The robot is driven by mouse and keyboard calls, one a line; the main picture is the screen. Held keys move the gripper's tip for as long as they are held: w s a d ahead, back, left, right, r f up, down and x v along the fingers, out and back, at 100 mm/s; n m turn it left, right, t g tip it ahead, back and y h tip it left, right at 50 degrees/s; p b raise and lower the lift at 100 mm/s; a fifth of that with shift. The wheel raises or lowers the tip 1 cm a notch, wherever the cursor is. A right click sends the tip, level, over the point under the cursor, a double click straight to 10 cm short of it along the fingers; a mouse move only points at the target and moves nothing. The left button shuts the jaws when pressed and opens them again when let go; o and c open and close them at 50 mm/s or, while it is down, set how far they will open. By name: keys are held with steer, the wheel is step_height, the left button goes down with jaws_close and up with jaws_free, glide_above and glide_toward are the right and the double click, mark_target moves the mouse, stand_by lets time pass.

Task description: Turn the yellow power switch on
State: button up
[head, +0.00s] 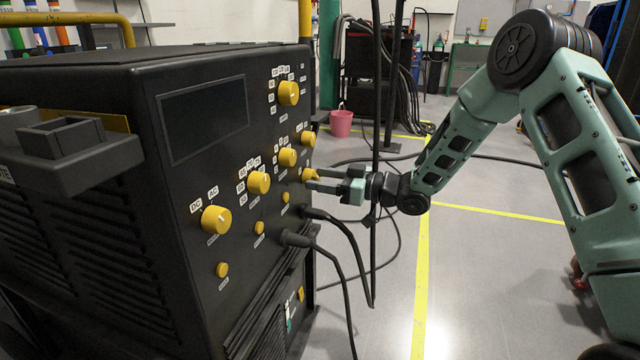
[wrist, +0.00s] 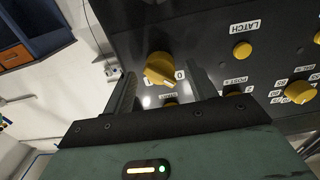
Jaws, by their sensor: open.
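The yellow power switch (wrist: 160,68) is a rotary knob on the dark panel, with a white 0 label to its right in the wrist view. Its pointer end is angled toward that 0. In the head view the switch (head: 309,175) is at the panel's right edge, partly hidden by my gripper (head: 316,180). My gripper also shows in the wrist view (wrist: 163,82), open, with one finger on each side of the switch. I see gaps between knob and fingers. The other label by the switch is mostly hidden.
A pink bucket (head: 341,123) stands behind on the floor. The floor at right is mostly clear.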

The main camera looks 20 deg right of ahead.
steer(key=shift+w+a, duration=0.25)
steer(key=shift+a, duration=0.1)
steer(key=c, duration=1)
